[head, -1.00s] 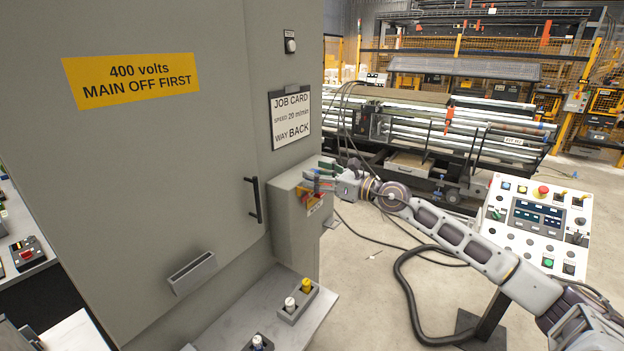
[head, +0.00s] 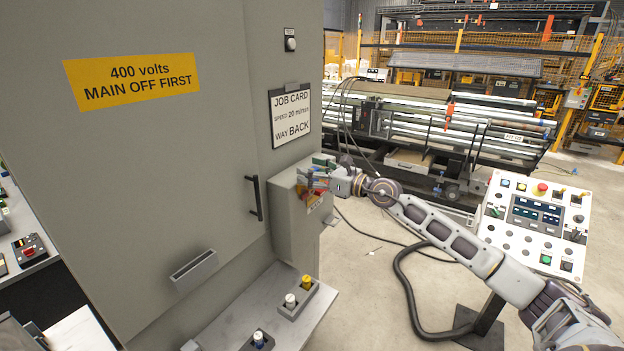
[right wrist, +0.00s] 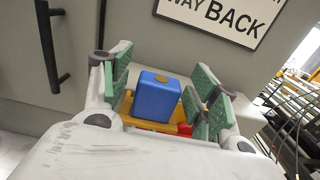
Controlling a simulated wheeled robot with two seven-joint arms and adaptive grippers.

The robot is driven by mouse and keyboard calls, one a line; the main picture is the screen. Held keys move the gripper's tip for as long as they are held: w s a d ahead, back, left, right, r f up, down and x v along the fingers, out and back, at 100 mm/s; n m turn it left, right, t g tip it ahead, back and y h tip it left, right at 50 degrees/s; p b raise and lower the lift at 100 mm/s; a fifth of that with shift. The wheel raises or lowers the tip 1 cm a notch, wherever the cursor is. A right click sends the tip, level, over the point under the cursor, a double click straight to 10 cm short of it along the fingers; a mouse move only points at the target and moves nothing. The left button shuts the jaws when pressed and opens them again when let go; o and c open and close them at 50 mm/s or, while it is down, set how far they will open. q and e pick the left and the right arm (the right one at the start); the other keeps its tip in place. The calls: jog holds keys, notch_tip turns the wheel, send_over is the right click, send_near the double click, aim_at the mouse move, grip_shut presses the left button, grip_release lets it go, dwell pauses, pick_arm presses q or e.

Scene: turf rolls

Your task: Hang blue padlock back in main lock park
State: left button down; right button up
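The blue padlock (right wrist: 158,95) shows in the right wrist view between the two green-padded fingers of my right gripper (right wrist: 162,90). Narrow gaps show beside it, so the fingers look open around it. The padlock is in front of a yellow and red switch part (right wrist: 180,128). In the head view my right gripper (head: 318,173) is at the grey switch box (head: 290,235) on the cabinet's right side, and its fingers largely hide the padlock. I cannot tell which holder is the main lock park. My left gripper is not in view.
A grey ledge (head: 232,322) below the cabinet carries a holder (head: 287,312) with white and yellow-topped items and a dark holder (head: 248,345) with a white-topped item. A door handle (head: 256,198) is left of the switch box. A control console (head: 535,225) stands at right.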

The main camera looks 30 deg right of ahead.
jog(key=c, duration=1.1)
jog(key=shift+r, duration=0.1)
jog(key=shift+r, duration=4.95)
